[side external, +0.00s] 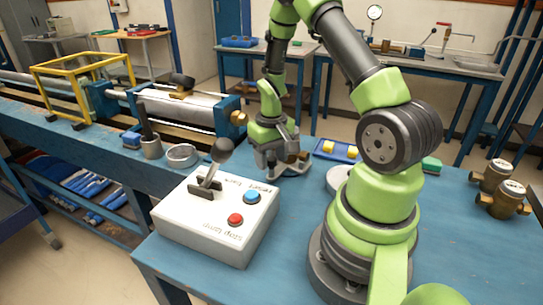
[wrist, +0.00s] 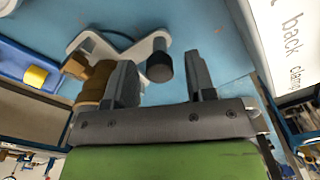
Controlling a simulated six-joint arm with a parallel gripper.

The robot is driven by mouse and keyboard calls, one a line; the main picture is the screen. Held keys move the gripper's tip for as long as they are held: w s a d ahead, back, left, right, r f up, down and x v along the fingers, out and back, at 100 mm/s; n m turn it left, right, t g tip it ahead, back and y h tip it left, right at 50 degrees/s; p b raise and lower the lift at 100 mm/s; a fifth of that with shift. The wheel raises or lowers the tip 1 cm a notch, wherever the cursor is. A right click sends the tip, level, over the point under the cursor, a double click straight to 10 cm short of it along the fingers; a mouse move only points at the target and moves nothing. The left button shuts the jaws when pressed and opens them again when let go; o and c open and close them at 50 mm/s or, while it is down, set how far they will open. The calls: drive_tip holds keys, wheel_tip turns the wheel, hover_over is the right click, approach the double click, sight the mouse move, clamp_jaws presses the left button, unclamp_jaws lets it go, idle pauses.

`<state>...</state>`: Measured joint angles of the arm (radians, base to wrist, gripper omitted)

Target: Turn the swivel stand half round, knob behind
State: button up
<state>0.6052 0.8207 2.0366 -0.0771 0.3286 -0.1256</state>
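The swivel stand shows in the wrist view as a pale grey forked plate (wrist: 110,27) on the blue bench. A dark cylindrical knob (wrist: 160,67) stands at the end of one of its arms. A brass-coloured body (wrist: 93,85) sits by the stand, partly hidden by my left finger. My gripper (wrist: 163,82) is open, with one finger on each side of the knob and a visible gap on both sides. In the side view my gripper (side external: 277,160) is low over the bench and hides most of the stand.
A white control box (side external: 215,215) with a lever and red and blue buttons stands close by, to the left. A blue tray (side external: 325,151) with yellow parts lies behind. Brass meters (side external: 505,200) stand at the right. A metal cup and ring (side external: 183,155) are left of my gripper.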

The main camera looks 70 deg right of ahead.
clamp_jaws()
drive_tip(key=shift+s+n, duration=0.85)
drive_tip(key=shift+n, duration=0.25)
drive_tip(key=shift+o, duration=0.9)
unclamp_jaws()
drive_tip(key=shift+r, duration=0.1)
wheel_tip(320, 180, up, 10)
